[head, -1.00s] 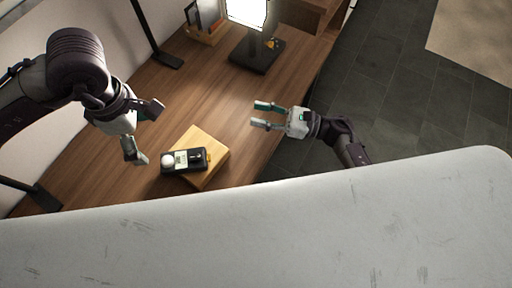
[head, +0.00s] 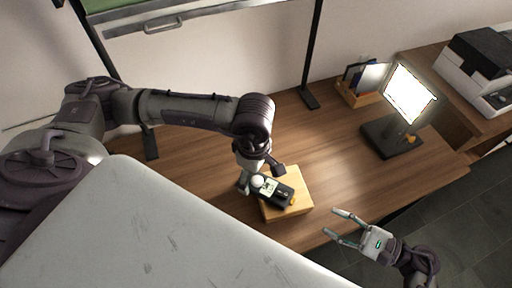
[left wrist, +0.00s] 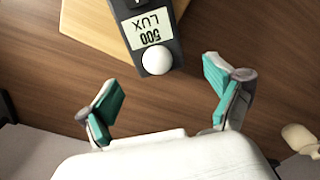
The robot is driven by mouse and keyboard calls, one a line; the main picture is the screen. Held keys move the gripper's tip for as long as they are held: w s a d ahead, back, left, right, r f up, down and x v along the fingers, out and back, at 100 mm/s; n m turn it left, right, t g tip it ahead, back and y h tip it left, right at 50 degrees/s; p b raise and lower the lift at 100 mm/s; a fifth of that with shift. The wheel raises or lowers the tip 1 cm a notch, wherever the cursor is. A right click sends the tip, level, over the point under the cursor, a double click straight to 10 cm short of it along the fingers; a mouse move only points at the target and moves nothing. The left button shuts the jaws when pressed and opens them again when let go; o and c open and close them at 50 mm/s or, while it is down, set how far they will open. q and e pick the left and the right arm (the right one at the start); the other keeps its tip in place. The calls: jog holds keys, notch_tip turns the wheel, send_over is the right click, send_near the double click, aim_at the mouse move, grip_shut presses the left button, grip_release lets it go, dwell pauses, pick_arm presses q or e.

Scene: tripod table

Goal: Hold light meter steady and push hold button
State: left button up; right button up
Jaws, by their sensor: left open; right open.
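The light meter (head: 272,189) is a dark box with a white dome and a pale display. It lies on a wooden block (head: 295,207) on the desk. In the left wrist view the light meter (left wrist: 151,38) shows its dome and a display reading "500 LUX", upside down. My left gripper (head: 262,177) is at the dome end of the meter; in the left wrist view its teal-padded fingers (left wrist: 161,95) are spread apart, with the dome just beyond the gap between them. My right gripper (head: 340,225) is open and empty, right of the block near the desk's front edge. I cannot make out the hold button.
The wooden desk (head: 340,150) has free room right of the block. A bright lamp panel (head: 409,95) stands on a black base at the back right. A small wooden organizer (head: 357,92) is near the wall. A printer (head: 478,70) is at the far right.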

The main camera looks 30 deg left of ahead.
aim_at(254, 178)
pick_arm(q)
jog(key=shift+f, duration=1.65)
jog(key=c, duration=1.3)
jog(key=shift+c, duration=0.2)
pick_arm(e)
grip_shut()
dwell(0.4)
